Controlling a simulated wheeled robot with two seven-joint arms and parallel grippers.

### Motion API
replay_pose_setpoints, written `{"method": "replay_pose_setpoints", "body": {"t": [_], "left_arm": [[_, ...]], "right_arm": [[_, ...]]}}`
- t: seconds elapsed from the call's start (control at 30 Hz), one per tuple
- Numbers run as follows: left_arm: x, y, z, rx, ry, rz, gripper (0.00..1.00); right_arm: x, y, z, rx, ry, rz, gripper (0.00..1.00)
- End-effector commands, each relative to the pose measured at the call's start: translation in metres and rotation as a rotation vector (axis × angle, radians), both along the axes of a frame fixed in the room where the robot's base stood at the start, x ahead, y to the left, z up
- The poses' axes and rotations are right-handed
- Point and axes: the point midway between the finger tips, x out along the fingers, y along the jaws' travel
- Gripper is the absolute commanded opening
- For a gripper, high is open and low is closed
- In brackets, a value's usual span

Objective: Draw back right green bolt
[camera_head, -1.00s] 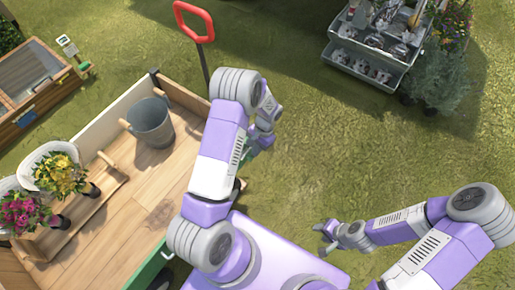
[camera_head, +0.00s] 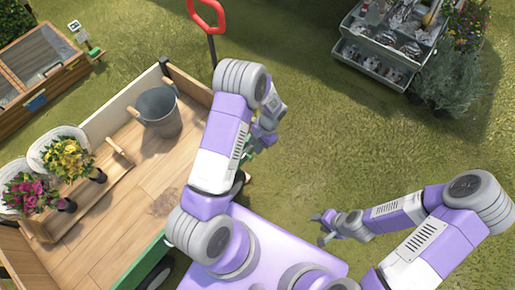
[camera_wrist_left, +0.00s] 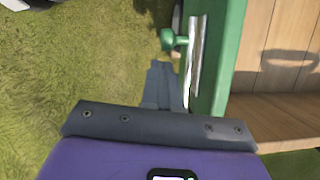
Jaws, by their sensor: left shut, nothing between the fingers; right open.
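The green bolt shows in the left wrist view as a round green knob (camera_wrist_left: 174,40) beside a metal plate (camera_wrist_left: 197,55) on the cart's green side edge (camera_wrist_left: 222,60). My left gripper (camera_wrist_left: 162,68) is shut and empty, its fingertips just below the knob in that view. I cannot tell whether they touch it. In the head view my left gripper (camera_head: 262,139) is at the cart's right side, and my arm hides the bolt there. My right gripper (camera_head: 322,229) is open and empty over the grass, away from the cart.
The wooden cart bed (camera_head: 115,235) holds a metal bucket (camera_head: 159,112) and flower pots. A red handle (camera_head: 206,14) rises behind it. A grey tiered stand (camera_head: 375,65) is at the back right. Grass between is clear.

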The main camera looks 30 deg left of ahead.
Motion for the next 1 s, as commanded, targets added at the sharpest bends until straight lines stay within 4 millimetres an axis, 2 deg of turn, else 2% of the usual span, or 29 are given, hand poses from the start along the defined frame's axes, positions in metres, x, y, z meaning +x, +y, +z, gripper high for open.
{"method": "replay_pose_setpoints", "body": {"t": [0.1, 0.3, 0.5, 0.7, 1.0], "left_arm": [[0.016, -0.005, 0.003, 0.001, -0.006, 0.004, 0.0], [0.031, -0.009, 0.055, -0.001, -0.011, 0.005, 0.0], [0.041, -0.013, 0.087, 0.0, -0.009, 0.005, 0.0], [0.045, -0.014, 0.1, -0.001, -0.007, 0.005, 0.0], [0.045, -0.014, 0.1, 0.0, -0.007, 0.006, 0.0]], "right_arm": [[0.0, 0.0, -0.003, 0.0, 0.0, 0.0, 0.43], [0.0, 0.0, 0.014, 0.0, 0.0, 0.0, 0.43], [0.0, 0.0, 0.023, 0.0, 0.0, 0.0, 0.43], [0.0, 0.0, 0.025, 0.0, 0.0, 0.0, 0.43], [0.0, 0.0, 0.025, 0.0, 0.0, 0.0, 0.43]]}}
